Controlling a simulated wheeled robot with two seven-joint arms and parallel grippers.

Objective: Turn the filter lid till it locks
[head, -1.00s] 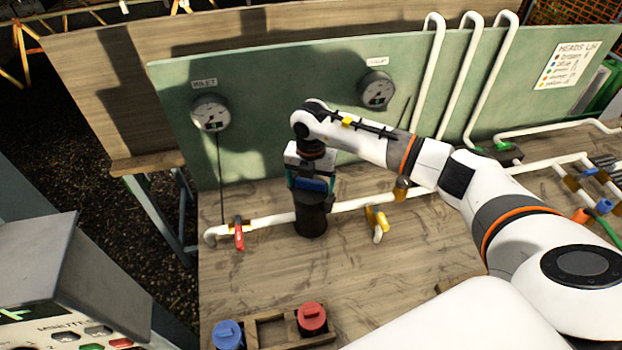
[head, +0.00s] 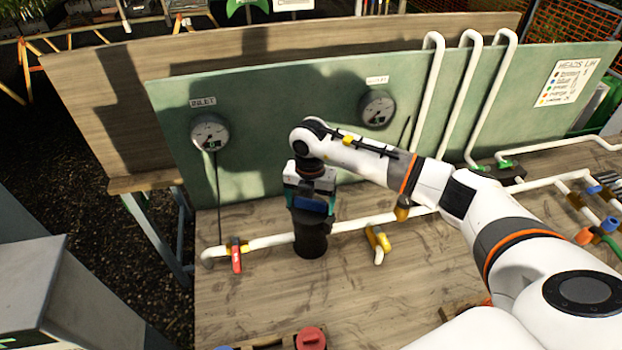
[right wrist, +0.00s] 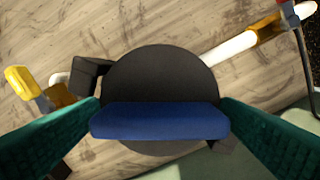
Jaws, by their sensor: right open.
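The filter (head: 311,243) is a black upright cylinder on the white pipe run in the head view. Its black round lid (right wrist: 160,75) fills the middle of the right wrist view, with a blue bar (right wrist: 160,121) across it. The blue bar also shows in the head view (head: 312,206). My right gripper (head: 311,209) points straight down over the lid. Its teal fingers stand apart, one at each end of the blue bar; whether they touch it I cannot tell. A dark lug (right wrist: 92,75) sticks out left of the lid. My left gripper is out of view.
A red-handled valve (head: 236,256) is left of the filter and a yellow-handled valve (head: 379,239) is right. The inlet gauge (head: 209,133) and a second gauge (head: 378,108) hang on the green panel (head: 270,130). A red cap (head: 311,338) sits at the front edge; bare wood lies between.

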